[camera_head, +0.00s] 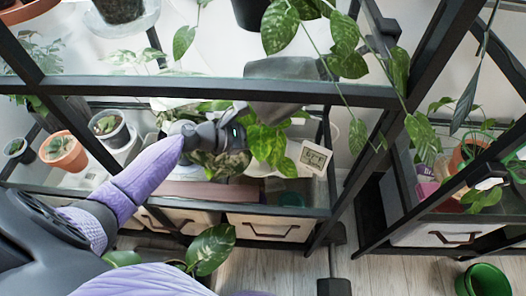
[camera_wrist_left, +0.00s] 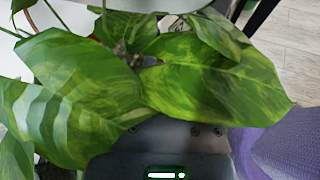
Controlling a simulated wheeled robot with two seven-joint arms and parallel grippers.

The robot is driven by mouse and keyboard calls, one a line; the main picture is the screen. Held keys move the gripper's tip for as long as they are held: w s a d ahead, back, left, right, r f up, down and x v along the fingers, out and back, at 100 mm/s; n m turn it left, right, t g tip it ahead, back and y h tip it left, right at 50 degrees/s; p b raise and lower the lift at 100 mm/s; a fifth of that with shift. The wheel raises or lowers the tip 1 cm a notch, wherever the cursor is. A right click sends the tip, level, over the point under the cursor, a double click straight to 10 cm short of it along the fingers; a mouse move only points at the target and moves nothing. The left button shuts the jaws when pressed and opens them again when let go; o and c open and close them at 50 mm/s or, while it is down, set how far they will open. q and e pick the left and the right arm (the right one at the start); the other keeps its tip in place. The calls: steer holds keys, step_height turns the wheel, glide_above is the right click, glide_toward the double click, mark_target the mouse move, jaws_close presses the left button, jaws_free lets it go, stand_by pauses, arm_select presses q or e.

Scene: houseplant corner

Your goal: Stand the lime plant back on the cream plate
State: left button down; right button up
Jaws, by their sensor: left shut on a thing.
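The lime plant (camera_head: 264,142) shows bright green and yellow-green leaves on the middle shelf in the head view. Its leaves (camera_wrist_left: 205,82) fill much of the left wrist view, and its pot is hidden. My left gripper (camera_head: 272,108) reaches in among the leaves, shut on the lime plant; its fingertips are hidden. The dark gripper body (camera_wrist_left: 165,145) shows at the bottom of the wrist view. A pale surface (camera_head: 262,169) below the leaves may be the cream plate, but it is mostly covered. I cannot tell whether the pot touches it. My right gripper is not in view.
A small digital display (camera_head: 314,157) stands right of the plant. A terracotta pot (camera_head: 64,152) and a grey-white pot (camera_head: 110,130) stand at left. The dark shelf rail (camera_head: 200,88) and hanging leaves (camera_head: 345,45) crowd the space above. A green pot (camera_head: 484,281) is on the floor.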

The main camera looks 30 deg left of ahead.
mark_target(261, 147)
arm_select(q)
steer(key=shift+f+b, duration=0.4)
steer(key=shift+f, duration=0.45)
step_height(261, 147, down, 4)
steer(key=b, duration=0.3)
steer(key=shift+r, duration=0.1)
steer(key=shift+w+a+b, duration=0.1)
steer(key=shift+w+b, duration=0.1)
steer(key=shift+b, duration=0.1)
steer(key=shift+r, duration=0.4)
steer(key=shift+f, duration=0.25)
steer(key=c, duration=0.7)
jaws_free()
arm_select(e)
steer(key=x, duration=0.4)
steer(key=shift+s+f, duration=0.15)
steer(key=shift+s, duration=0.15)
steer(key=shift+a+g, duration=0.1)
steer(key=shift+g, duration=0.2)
